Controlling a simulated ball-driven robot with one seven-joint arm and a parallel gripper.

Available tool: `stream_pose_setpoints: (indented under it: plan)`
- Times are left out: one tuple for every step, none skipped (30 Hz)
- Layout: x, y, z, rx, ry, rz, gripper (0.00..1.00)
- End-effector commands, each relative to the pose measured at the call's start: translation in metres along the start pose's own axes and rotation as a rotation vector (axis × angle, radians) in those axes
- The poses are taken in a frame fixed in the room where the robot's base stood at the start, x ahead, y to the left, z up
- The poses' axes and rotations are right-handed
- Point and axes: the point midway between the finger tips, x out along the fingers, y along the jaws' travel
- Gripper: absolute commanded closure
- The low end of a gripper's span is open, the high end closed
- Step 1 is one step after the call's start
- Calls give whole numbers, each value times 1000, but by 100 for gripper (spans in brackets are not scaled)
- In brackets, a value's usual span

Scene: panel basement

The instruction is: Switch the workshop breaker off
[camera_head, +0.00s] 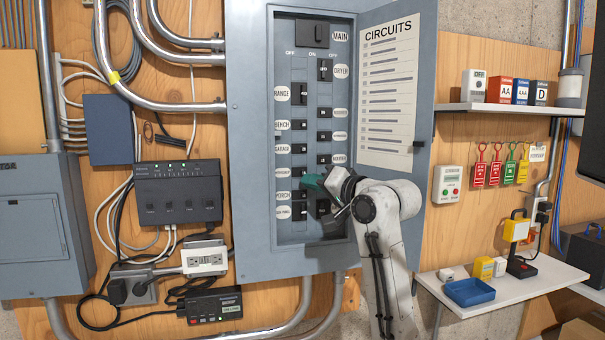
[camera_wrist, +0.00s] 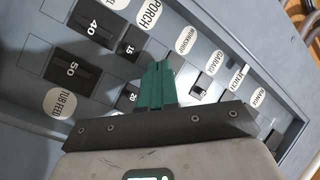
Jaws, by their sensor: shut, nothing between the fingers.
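The workshop label (camera_head: 282,172) is in the left column of the open breaker panel (camera_head: 249,150), between the garage and porch labels. The workshop breaker (camera_head: 299,172) is a small black switch beside it; its lever position is too small to tell. My gripper (camera_head: 314,182), with teal fingers, is shut and empty at the panel, just right of that breaker.
The porch breaker (camera_wrist: 131,45) and garage breaker (camera_wrist: 205,86) lie close on either side of the fingers. The panel door (camera_head: 392,90) stands open at the right. A shelf (camera_head: 510,292) with a blue tray (camera_head: 468,292) is at the lower right.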

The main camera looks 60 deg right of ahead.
Motion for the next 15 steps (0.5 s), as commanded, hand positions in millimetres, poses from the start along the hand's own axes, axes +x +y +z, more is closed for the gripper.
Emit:
stream_pose_setpoints:
  plan:
    - [0,-1,1,0,0,-1,100]
    - [1,-1,1,0,0,-1,100]
    - [1,-1,1,0,0,-1,100]
    - [1,-2,2,0,-1,-1,100]
    - [1,-2,2,0,-1,-1,100]
    - [2,-2,2,0,-1,-1,100]
    - [2,-2,2,0,-1,-1,100]
    - [2,-3,3,0,-1,-1,100]
    - [2,-3,3,0,-1,-1,100]
    - [3,-3,4,0,-1,-1,100]
    - [3,-4,4,0,-1,-1,100]
    - [3,-4,4,0,-2,-1,100]
    - [4,-4,4,0,-2,-1,100]
    - [4,-5,5,0,-2,-1,100]
    - [4,-5,5,0,-2,-1,100]
